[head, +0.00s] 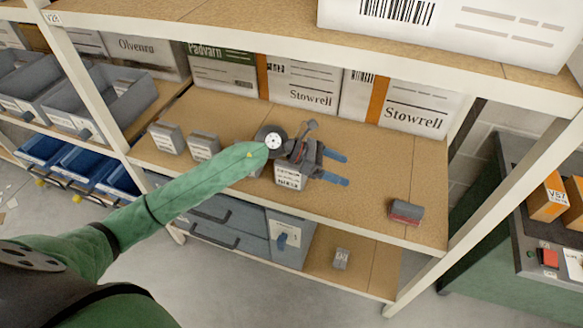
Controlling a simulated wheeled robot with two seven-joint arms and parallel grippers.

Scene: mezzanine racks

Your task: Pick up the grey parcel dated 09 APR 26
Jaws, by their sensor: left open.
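My left gripper (342,170) reaches over the middle shelf, its two blue fingers apart and pointing right, with nothing seen between them. A grey parcel (290,179) with a white printed label stands just below and left of the fingers, partly covered by the gripper body. Two more grey parcels with labels stand at the left of the shelf, one (167,138) beside the other (204,147). A grey parcel with a red face (406,211) lies near the front edge at right. I cannot read any date for certain. My right gripper is out of view.
The middle shelf (375,180) has free room right of the gripper. White Stowrell boxes (303,88) line its back. A white upright (480,195) bounds it at right. A small grey item (341,259) lies on the lower shelf; grey drawers (225,220) are beside it.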

